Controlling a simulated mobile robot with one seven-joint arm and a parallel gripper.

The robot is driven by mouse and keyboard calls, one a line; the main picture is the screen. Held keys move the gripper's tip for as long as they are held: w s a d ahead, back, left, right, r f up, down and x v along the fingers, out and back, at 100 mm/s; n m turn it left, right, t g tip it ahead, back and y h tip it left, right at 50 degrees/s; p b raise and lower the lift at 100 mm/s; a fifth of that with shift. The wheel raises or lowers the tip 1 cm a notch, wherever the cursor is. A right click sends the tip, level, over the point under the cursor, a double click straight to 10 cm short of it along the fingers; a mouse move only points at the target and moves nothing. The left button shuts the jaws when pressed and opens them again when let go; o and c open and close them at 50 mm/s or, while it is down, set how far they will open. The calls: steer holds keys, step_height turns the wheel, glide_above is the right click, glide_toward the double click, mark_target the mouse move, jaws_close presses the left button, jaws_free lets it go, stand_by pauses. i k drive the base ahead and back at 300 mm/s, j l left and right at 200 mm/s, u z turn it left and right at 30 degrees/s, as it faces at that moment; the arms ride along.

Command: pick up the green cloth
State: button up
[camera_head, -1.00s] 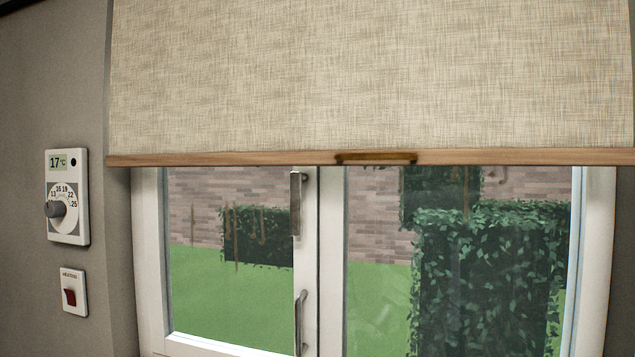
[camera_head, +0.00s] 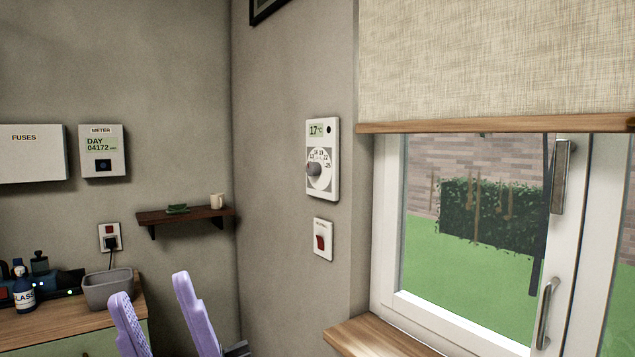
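A small dark green thing (camera_head: 177,209), which looks like a folded cloth, lies on the brown wall shelf (camera_head: 196,216), left of a cream mug. It is too small to make out its folds. My gripper (camera_head: 147,290) shows at the bottom edge, with two lavender fingers standing apart and nothing seen between them. It appears below the shelf in the picture, apart from the green thing. Its base is cut off by the frame.
The cream mug (camera_head: 217,200) stands at the shelf's right end. A plugged socket (camera_head: 109,237) sits left of the shelf. A window (camera_head: 470,230) with sill fills the right.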

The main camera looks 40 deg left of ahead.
mark_target(176, 208)
steer(key=u, duration=1.85)
steer(key=i+j, duration=0.1)
steer(key=i, duration=1.1)
steer(key=i+j, duration=0.1)
steer(key=i, duration=1.15)
steer(key=l+z, duration=0.05)
